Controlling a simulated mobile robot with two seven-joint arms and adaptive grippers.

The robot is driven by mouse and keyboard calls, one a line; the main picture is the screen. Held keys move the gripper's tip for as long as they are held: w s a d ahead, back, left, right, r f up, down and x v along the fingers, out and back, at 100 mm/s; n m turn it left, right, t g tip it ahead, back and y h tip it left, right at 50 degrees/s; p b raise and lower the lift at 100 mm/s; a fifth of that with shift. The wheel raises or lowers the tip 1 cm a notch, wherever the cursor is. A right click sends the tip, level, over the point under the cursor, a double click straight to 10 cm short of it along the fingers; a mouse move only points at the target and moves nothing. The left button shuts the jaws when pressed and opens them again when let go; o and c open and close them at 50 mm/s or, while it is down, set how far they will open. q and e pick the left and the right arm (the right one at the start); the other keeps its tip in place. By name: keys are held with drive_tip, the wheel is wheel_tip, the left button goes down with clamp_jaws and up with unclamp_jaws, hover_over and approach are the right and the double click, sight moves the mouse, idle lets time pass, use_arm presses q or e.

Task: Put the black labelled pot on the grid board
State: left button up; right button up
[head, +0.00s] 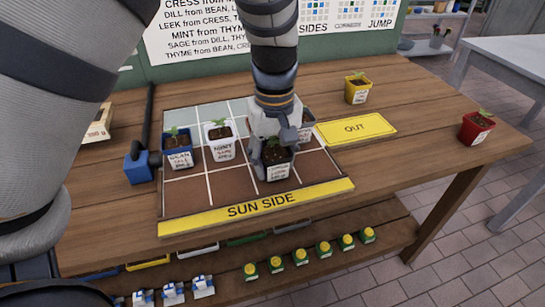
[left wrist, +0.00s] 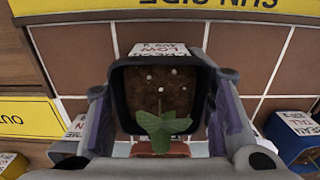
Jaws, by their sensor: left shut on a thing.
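The black labelled pot (head: 279,174) holds dark soil and a small green sprout. My left gripper (head: 274,150) is shut on it, one finger on each side. The pot is over the front part of the brown-tiled grid board (head: 232,192), right of its middle; I cannot tell whether it touches the tiles. In the left wrist view the black pot (left wrist: 160,85) sits between the fingers of my left gripper (left wrist: 160,115), its white label facing the SUN SIDE strip. My right gripper is not in view.
On the board stand a blue pot (head: 179,158), a white pot (head: 220,151) and a partly hidden labelled pot (head: 307,124) behind my gripper. A yellow pot (head: 357,95) stands behind the yellow OUT mat (head: 355,129). A red pot (head: 476,135) is near the table's right end.

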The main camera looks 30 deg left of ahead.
sight(274, 148)
use_arm(q)
drive_tip(key=o, duration=0.9)
drive_tip(key=shift+w+f, duration=0.1)
drive_tip(key=shift+f, duration=0.05)
drive_tip(key=o, duration=0.5)
drive_tip(key=shift+a, duration=0.1)
drive_tip(key=shift+c, duration=0.2)
wheel_tip(274, 148, up, 12)
drive_tip(key=shift+r, duration=0.25)
